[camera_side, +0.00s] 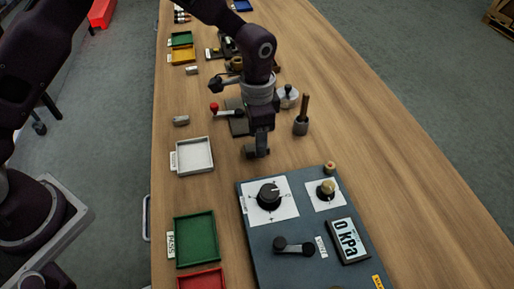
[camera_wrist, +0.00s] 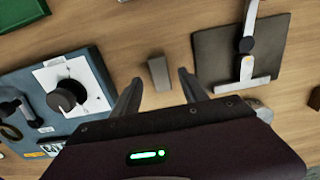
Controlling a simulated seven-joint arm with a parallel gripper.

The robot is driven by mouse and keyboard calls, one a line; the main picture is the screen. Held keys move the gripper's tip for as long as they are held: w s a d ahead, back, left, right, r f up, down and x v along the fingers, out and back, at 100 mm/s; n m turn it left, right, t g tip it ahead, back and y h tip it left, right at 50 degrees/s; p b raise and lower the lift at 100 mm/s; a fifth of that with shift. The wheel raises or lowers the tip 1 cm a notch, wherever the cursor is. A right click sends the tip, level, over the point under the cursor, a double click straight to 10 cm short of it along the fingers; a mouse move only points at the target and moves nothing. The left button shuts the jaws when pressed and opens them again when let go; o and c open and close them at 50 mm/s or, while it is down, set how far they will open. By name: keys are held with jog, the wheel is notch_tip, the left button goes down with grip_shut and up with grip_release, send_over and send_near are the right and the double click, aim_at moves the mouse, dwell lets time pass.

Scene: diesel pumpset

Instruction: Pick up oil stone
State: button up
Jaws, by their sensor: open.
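A small grey-brown block, which looks like the oil stone (camera_wrist: 159,73), lies on the wooden table in the wrist view. It sits between the control panel and a dark plate. My gripper (camera_wrist: 160,79) is open, with one fingertip to each side of the block in that picture and no visible contact. In the side view my gripper (camera_side: 256,151) points down low over the table, behind the panel. The block cannot be told apart from the fingers there. How high the fingertips are above the table is unclear.
The control panel (camera_side: 300,222) with knobs and a gauge is in front of my gripper. The dark plate (camera_wrist: 224,62) with a lever is on the other side. A white tray (camera_side: 195,156), a green tray (camera_side: 197,240) and a wooden-handled tool (camera_side: 302,116) stand nearby. The table's right side is clear.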

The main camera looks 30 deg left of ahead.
notch_tip(320, 180, down, 2)
jog(key=shift+f, duration=0.25)
grip_shut()
notch_tip(320, 180, up, 10)
jog(key=c, duration=0.8)
grip_release()
grip_shut()
jog(key=w+a+n, duration=0.6)
jog(key=w+n, duration=0.3)
jog(key=shift+w+a+r, duration=0.25)
jog(key=shift+w+a, duration=0.1)
